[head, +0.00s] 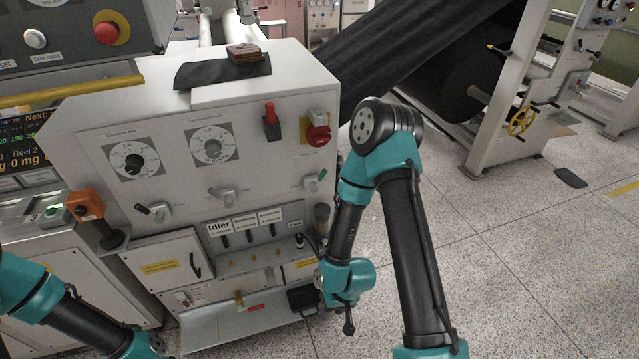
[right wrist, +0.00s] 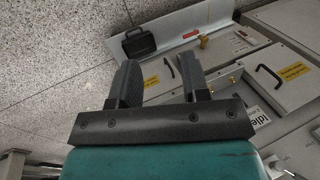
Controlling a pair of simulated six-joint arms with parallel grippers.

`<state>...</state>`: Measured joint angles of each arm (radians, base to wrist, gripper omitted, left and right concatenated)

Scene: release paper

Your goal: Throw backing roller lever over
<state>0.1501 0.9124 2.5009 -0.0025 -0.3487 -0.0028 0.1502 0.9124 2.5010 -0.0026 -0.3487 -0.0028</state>
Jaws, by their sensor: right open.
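Small dark levers stand in a recessed panel (head: 255,243) low on the white machine in the head view. White labels sit above them; the left label (head: 219,228) reads Idler, and the others are too small to read. I cannot tell which lever is the backing roller lever. My right gripper (head: 348,326) hangs low, to the right of the panel, apart from the levers. In the right wrist view its two dark fingers (right wrist: 158,63) are spread with nothing between them. The Idler label (right wrist: 257,117) shows there at the right edge. My left gripper is outside the frame.
The machine front (head: 180,190) carries two dials, a red lever (head: 270,112) and a red rotary switch (head: 318,130). A black box (head: 302,298) is near the machine's lower right corner. An orange handle (head: 86,204) stands at left. Speckled floor (head: 520,240) is open at right.

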